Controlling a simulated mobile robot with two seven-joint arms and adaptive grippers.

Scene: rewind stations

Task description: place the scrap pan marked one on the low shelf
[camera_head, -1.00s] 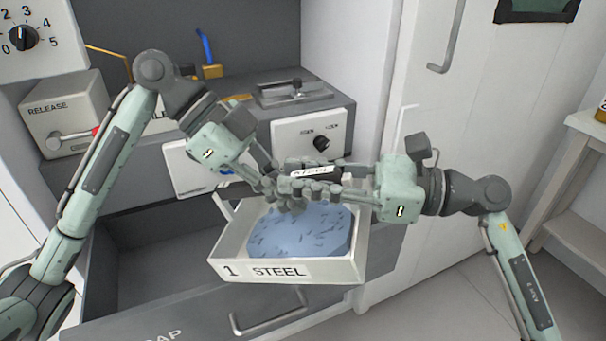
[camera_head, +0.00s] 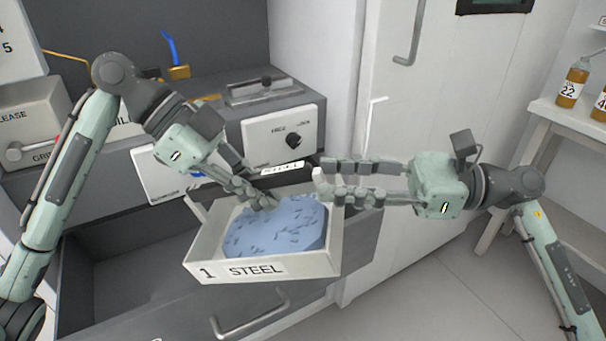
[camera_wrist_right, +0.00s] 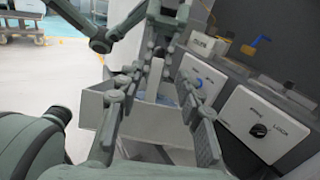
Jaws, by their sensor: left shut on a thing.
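The scrap pan marked one (camera_head: 213,262) is a pale open tray reading "1 STEEL", heaped with blue-grey scrap (camera_head: 277,225). It hangs level above an open drawer. My left gripper (camera_head: 268,190) is shut at the pan's back side; the exact grip spot is hidden behind its fingers and the scrap. My right gripper (camera_head: 322,175) is open at the pan's back right corner, its fingers apart and empty. In the right wrist view the pan (camera_wrist_right: 150,125) shows between and beyond the right fingers. The low shelf is not clearly seen.
The open grey drawer (camera_head: 140,285) with a bar handle (camera_head: 250,315) lies below the pan. A control panel (camera_head: 283,140) stands behind it. A white stand (camera_head: 555,108) with amber bottles (camera_head: 572,85) is at the right. Clear floor (camera_head: 430,285) lies between.

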